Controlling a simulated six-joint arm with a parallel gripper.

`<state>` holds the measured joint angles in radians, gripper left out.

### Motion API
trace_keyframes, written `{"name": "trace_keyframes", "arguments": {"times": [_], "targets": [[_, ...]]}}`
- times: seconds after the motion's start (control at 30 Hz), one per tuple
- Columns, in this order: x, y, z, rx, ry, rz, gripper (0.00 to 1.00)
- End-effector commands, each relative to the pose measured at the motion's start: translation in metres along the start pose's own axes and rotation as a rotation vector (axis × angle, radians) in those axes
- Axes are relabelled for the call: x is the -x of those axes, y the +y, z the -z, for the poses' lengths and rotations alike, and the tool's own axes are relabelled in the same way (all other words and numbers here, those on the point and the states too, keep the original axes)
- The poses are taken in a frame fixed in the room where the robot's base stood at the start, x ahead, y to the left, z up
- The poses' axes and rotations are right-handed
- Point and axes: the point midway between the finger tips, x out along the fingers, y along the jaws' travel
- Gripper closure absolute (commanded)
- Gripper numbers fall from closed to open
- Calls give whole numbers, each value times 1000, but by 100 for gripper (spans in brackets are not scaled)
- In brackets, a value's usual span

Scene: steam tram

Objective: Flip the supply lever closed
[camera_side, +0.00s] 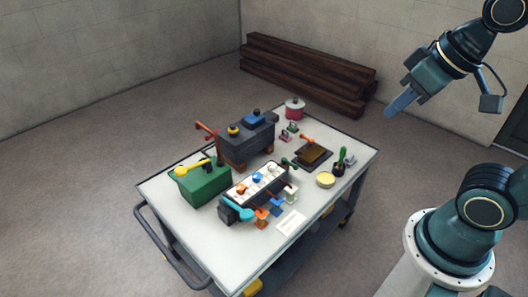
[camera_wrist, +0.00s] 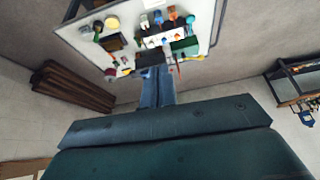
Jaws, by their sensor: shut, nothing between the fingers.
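My gripper (camera_side: 389,112) is in the air to the right of the cart, well above it and touching nothing. Its blue fingers are together and empty; they also show in the wrist view (camera_wrist: 155,74). Several levers are on the cart, and I cannot tell which is the supply lever. A red lever (camera_side: 207,130) stands at the left end of the dark tram model (camera_side: 247,142). A yellow lever (camera_side: 193,168) lies across the green box (camera_side: 205,187). A cyan handle (camera_side: 238,214) is at the front of a dark block with a white top. An orange handle (camera_side: 308,140) is over a brown plate.
The cart's white top (camera_side: 163,191) also holds a pink pot (camera_side: 294,108), a pale yellow round piece (camera_side: 326,180) and small coloured pieces. Dark beams (camera_side: 307,75) are stacked by the wall. The air between gripper and cart is clear.

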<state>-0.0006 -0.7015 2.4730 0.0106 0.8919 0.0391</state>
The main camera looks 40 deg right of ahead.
Motion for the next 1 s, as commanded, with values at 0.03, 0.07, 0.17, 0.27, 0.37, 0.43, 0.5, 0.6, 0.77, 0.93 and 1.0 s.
{"name": "trace_keyframes", "arguments": {"times": [0.03, 0.07, 0.17, 0.27, 0.37, 0.43, 0.5, 0.6, 0.77, 0.93, 1.0], "targets": [[-2, 0, 5, -16, -8, -3, 100], [-3, 1, 8, -27, -10, -4, 100], [-7, 2, 19, -72, -24, -12, 100], [-12, 3, 32, -124, -38, -21, 100], [-20, 5, 46, -180, -53, -33, 100], [-25, 6, 55, -219, -63, -41, 100], [-31, 7, 65, -258, -72, -50, 100], [-41, 8, 78, -313, -86, -65, 100], [-58, 11, 98, -399, -105, -88, 100], [-80, 13, 117, -490, -124, -117, 100], [-90, 14, 124, -527, -131, -130, 100]]}}
